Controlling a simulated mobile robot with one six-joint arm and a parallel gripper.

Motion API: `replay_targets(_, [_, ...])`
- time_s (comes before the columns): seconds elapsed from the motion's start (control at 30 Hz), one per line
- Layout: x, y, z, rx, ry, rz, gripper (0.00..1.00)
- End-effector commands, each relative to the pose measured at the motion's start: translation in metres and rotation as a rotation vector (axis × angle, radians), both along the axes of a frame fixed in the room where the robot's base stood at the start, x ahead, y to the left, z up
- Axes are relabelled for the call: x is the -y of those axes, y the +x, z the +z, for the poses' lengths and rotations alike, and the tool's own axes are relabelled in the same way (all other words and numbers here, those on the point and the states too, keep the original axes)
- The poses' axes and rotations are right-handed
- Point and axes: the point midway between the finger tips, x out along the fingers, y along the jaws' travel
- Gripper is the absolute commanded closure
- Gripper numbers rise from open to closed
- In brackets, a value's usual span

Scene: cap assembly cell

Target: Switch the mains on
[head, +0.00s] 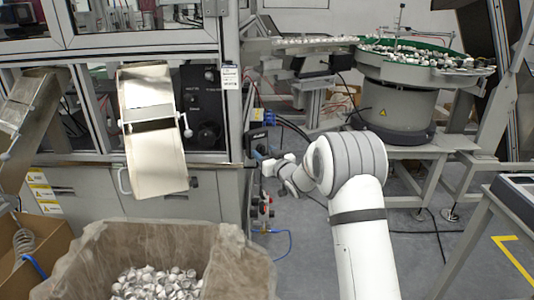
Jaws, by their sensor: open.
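My white arm reaches forward from the lower right, and my gripper (262,157) is at its far end, beside the right side of the machine frame. It is small in the view, and its jaws are open with nothing seen between them. A dark box (257,138) sits on the machine's side just above and behind my gripper. I cannot tell whether it carries the mains switch or whether my gripper touches it. No switch handle or its position can be made out.
The grey machine cabinet (180,206) stands at left with a metal chute (155,160). A lined bin (225,262) of caps stands in front. A bowl feeder (398,104) stands back right. Cables and a blue hose (283,240) lie near the cabinet.

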Motion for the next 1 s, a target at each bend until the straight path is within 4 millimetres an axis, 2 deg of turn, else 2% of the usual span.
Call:
replay_targets(0.17, [-0.006, 0.011, 0.0, 0.0, 0.0, -0.001, 0.48])
replay_targets(0.43, [-0.007, 0.012, 0.0, 0.0, 0.0, -0.001, 0.48])
replay_targets(0.97, [-0.008, 0.012, 0.0, 0.0, 0.0, 0.0, 0.91])
replay_targets(1.0, [0.011, 0.012, 0.0, 0.0, 0.0, -0.006, 0.92])
